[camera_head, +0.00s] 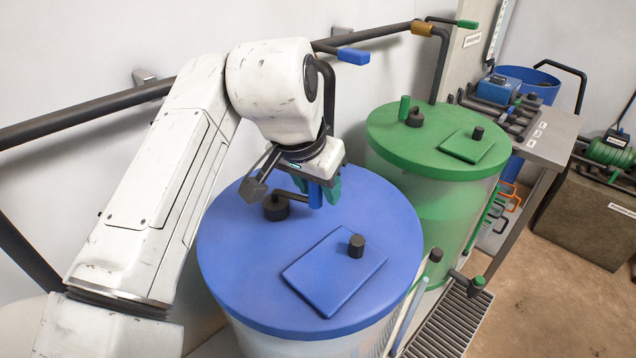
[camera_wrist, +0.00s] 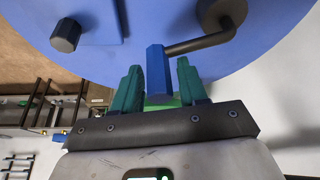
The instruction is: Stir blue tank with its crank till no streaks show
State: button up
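The blue tank (camera_head: 370,215) has a round blue lid over a pale translucent body, partly cut off at the bottom of the head view. Its crank has a dark hub (camera_head: 276,207), a dark arm and an upright blue handle (camera_head: 315,194). My gripper (camera_head: 318,184) is over the lid with its green fingers on either side of the handle. In the wrist view, the handle (camera_wrist: 158,72) stands between the fingers, with a visible gap on the right and a very small one on the left. The gripper looks open around it. I cannot make out streaks in the tank.
A blue hatch (camera_head: 325,283) with a dark knob (camera_head: 356,246) lies on the lid. A green tank (camera_head: 390,140) with its own crank stands behind to the right. Dark pipe (camera_head: 85,110) with a blue-handled valve (camera_head: 353,56) runs along the wall.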

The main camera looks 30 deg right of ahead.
grip_shut()
